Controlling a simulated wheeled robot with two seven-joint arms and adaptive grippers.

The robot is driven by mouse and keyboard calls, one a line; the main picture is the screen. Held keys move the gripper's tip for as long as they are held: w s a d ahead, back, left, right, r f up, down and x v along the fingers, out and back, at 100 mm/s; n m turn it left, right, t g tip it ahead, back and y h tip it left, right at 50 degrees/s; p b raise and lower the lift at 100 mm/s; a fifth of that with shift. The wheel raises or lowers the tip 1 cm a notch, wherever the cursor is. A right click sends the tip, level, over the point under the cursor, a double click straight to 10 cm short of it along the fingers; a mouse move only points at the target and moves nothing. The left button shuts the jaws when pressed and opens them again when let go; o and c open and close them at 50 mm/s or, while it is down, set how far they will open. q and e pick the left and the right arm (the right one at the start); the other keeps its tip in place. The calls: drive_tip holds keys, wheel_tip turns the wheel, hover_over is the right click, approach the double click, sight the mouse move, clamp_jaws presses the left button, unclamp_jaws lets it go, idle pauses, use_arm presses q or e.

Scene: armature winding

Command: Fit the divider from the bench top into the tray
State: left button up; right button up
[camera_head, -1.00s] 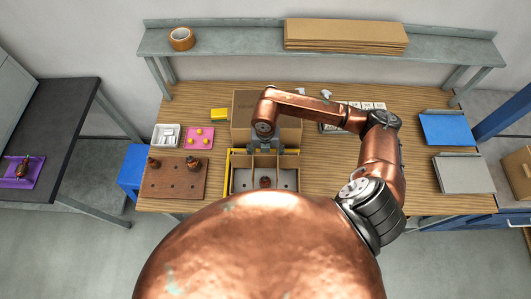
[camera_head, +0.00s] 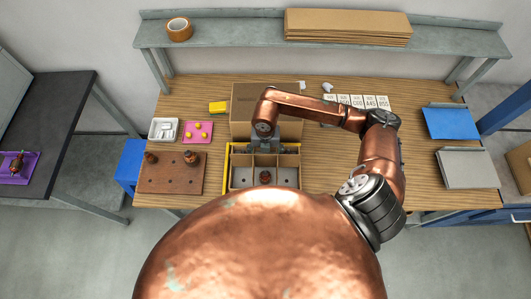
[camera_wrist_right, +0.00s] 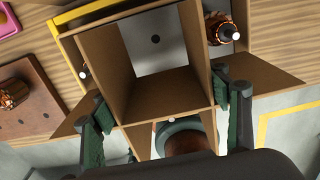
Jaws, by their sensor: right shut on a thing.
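The brown cardboard divider (camera_head: 287,160) is a set of crossed panels, and it also shows large in the right wrist view (camera_wrist_right: 165,95). My right gripper (camera_head: 265,145) is shut on the divider, with a green-padded finger on each side in the wrist view (camera_wrist_right: 162,118). The tray (camera_head: 228,170) has a yellow edge and lies at the front of the bench, below the divider; its yellow edge is at the upper left in the wrist view (camera_wrist_right: 90,12). The divider lines up roughly with the tray; whether it is seated cannot be told. My left gripper is not in view.
A copper-wound armature (camera_head: 265,177) stands in the tray area, close to the divider panels. A cardboard box (camera_head: 241,110) stands right behind. A brown peg board (camera_head: 170,178) with armatures is left of the tray. The bench to the right is mostly clear.

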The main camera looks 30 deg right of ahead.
drive_tip(key=shift+f+b, duration=0.7)
drive_tip(key=shift+f, duration=0.3)
drive_tip(key=o, duration=1.2)
drive_tip(key=shift+o, duration=0.2)
wheel_tip(320, 180, up, 12)
wheel_tip(320, 180, up, 12)
idle(0.4)
